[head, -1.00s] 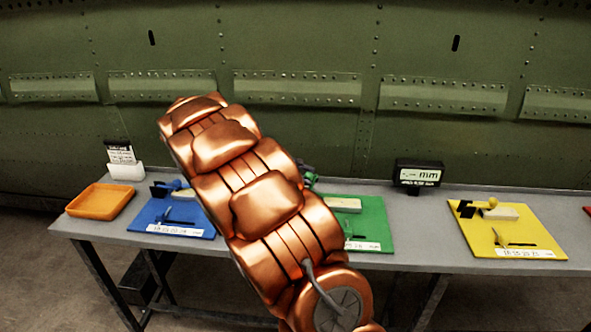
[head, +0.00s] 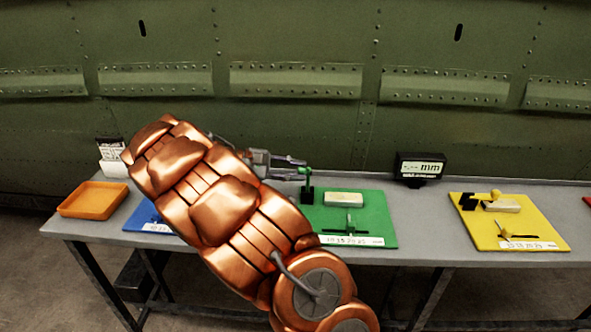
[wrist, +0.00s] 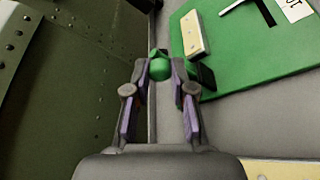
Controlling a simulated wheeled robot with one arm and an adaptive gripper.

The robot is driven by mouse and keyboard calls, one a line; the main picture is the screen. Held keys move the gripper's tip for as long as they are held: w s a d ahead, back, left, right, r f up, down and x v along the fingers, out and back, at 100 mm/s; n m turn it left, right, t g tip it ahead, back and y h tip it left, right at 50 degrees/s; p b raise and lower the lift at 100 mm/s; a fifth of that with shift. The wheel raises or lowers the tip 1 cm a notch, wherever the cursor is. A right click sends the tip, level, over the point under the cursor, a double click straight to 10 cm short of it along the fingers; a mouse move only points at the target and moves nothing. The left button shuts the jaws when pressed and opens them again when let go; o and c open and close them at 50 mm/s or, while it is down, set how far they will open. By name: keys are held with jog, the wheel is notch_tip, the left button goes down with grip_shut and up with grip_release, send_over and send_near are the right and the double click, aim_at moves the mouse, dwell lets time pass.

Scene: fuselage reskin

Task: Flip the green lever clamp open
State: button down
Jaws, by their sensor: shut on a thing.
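The green lever clamp (head: 306,173) stands at the back left of the green board (head: 375,220), with a black base (head: 307,196) and a green handle. My gripper (head: 298,168) reaches in from the left and is shut on the handle's top. In the wrist view the round green knob (wrist: 160,69) sits between the two fingertips of my gripper (wrist: 160,76). The black base shows partly behind the right finger. The handle stands roughly upright in the head view.
A pale block (head: 343,199) and a small T-handled tool (head: 350,225) are on the green board. A blue board (head: 145,218) is mostly hidden by my arm. A yellow board (head: 480,235), an orange tray (head: 93,200) and a display (head: 420,168) share the grey table. The green riveted wall is close behind.

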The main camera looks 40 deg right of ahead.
jog(key=c, duration=1)
grip_release()
jog(key=shift+a, duration=0.1)
jog(key=shift+v, duration=3.75)
jog(key=s+a+r+m+t+y+p, duration=0.1)
jog(key=s+a+r+y+p, duration=0.15)
jog(key=s, duration=0.55)
jog(key=s+a+r+m+t+y+p, duration=0.1)
jog(key=s+y+p, duration=0.15)
jog(key=s, duration=0.55)
jog(key=s+a+f+t+y+p, duration=0.1)
jog(key=s+a+y, duration=0.1)
jog(key=s+a, duration=0.3)
jog(key=s+a+f+t+y+p, duration=0.1)
jog(key=s+a+y, duration=0.2)
jog(key=s+a, duration=0.1)
jog(key=s+a+f+t+y+p, duration=0.1)
jog(key=s+a+y, duration=0.1)
jog(key=s+a, duration=0.3)
jog(key=shift+s+a+f+m+y, duration=0.1)
jog(key=shift+s+a+m+y, duration=0.1)
jog(key=shift+a, duration=0.35)
jog(key=shift+s+a+f+m+y, duration=0.1)
jog(key=shift+a+f+m+y, duration=0.1)
jog(key=shift+a, duration=0.35)
